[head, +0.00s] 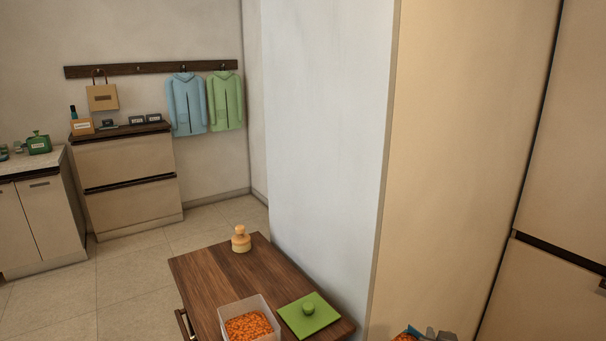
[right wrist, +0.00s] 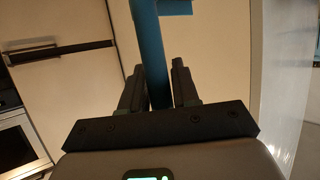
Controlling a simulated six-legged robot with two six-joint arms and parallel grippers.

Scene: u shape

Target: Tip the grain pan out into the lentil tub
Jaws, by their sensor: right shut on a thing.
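The lentil tub (head: 261,301) is a pale, open square box with orange lentils (head: 248,325) in it. It stands on the wooden counter top at the bottom of the head view, partly cut off by the frame edge. My right gripper (head: 436,335) shows at the bottom right of the head view, right of the tub. In the right wrist view the right gripper (right wrist: 158,85) is shut on the blue handle of the grain pan (right wrist: 150,45). Beside it in the head view, a little orange content with a blue edge (head: 405,337) shows; the rest is hidden. My left gripper is not in view.
A green lid with a knob (head: 309,315) lies right of the tub. A wooden-handled brush-like item (head: 240,241) stands farther back on the wooden cabinet top (head: 200,270). A white wall (head: 325,130) and a tall beige cabinet (head: 450,150) rise behind and to the right.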

